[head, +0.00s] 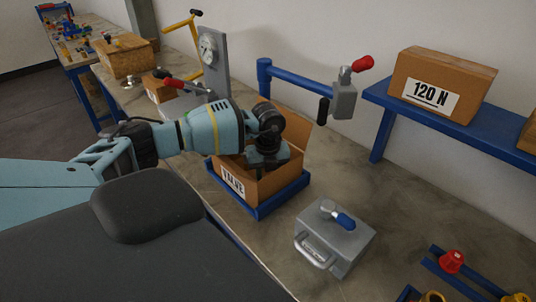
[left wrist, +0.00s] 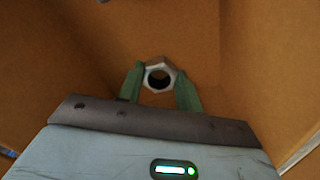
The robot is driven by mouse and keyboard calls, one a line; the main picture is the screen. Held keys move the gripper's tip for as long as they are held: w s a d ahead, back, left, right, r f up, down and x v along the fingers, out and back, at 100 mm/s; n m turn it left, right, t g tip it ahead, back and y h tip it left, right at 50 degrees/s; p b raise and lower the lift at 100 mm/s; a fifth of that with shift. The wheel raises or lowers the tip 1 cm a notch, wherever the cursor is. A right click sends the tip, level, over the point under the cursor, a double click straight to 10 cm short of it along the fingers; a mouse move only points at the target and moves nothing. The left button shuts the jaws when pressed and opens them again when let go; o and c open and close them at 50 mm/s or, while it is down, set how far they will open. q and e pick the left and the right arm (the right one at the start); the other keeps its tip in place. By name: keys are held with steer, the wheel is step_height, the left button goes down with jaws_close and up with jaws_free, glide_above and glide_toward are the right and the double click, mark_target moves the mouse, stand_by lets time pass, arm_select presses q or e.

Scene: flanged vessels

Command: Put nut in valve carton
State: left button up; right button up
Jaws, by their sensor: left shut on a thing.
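The valve carton (head: 262,187) is an open cardboard box with a "VALVE" label, standing in a blue tray on the bench. My left gripper (head: 264,160) reaches down into the carton's open top; its fingertips are hidden by the arm and carton walls in the head view. In the left wrist view my left gripper (left wrist: 160,85) has its green fingers closed on a silvery hexagonal nut (left wrist: 159,64) with a dark hole. Brown cardboard walls surround the nut there. I cannot tell whether the nut touches the carton floor. My right gripper is not in view.
A grey case (head: 335,237) with a blue lever stands right of the carton. A "120 N" box (head: 440,84) sits on a blue shelf. Bare bench lies between the carton and the shelf.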

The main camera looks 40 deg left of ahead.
arm_select(q)
steer(key=o, duration=1.1)
step_height(320, 180, up, 8)
steer(key=shift+f, duration=0.1)
